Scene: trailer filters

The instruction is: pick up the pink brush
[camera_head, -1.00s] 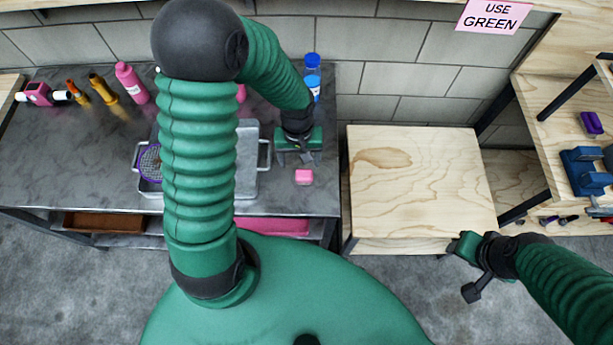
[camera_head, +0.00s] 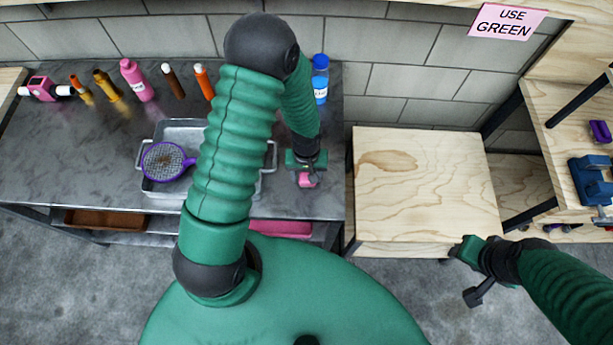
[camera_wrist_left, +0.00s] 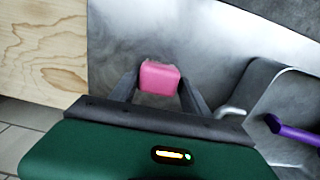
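A small pink block-like piece (camera_head: 307,181), which may be the pink brush, lies on the grey metal table near its right end; I make out no bristles. My left gripper (camera_head: 306,170) is right over it and hides part of it in the head view. In the left wrist view the pink piece (camera_wrist_left: 160,78) sits between the tips of the left gripper's two spread fingers (camera_wrist_left: 160,88), very close to both. I see no sign that it is lifted. My right gripper (camera_head: 468,270) is at the lower right, away from the table, its fingers unclear.
A metal tray (camera_head: 180,129) holding a purple round mesh tool (camera_head: 167,161) lies left of the left gripper. A blue-capped bottle (camera_head: 320,80) stands behind it. Several bottles line the table's back left. A wooden table (camera_head: 430,195) stands to the right, its top clear.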

